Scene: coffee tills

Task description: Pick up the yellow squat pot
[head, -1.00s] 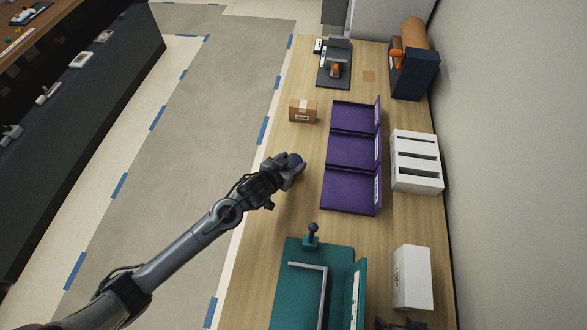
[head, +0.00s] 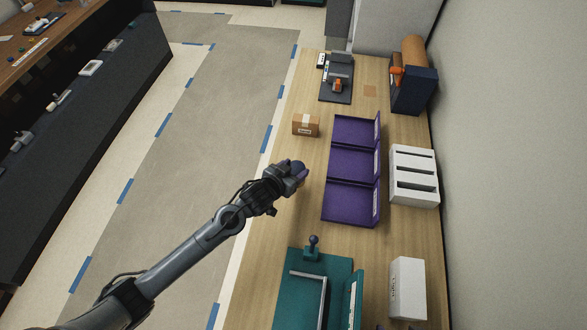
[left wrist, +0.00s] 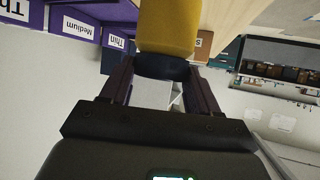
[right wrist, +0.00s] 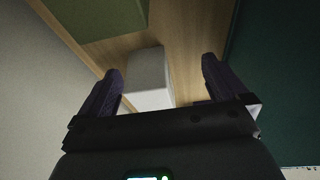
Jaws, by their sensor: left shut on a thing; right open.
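The yellow pot (left wrist: 168,28) shows at the top centre of the left wrist view, with a dark blue end nearest my gripper. My left gripper (left wrist: 160,72) is shut on that dark blue end, one finger on each side. In the head view my left gripper (head: 296,172) is over the left part of the wooden counter, left of the purple trays. The pot's yellow body is hidden there, and I cannot tell whether it touches the counter. My right gripper (right wrist: 162,68) is open and empty, with a white box (right wrist: 148,75) beyond its fingers.
Purple trays (head: 352,202) stand right of the left gripper, a small cardboard box (head: 306,125) beyond it. A teal station (head: 295,270) with a knobbed tool (head: 312,246) is nearer. A white slotted rack (head: 414,180) stands along the wall. Bare counter lies around the left gripper.

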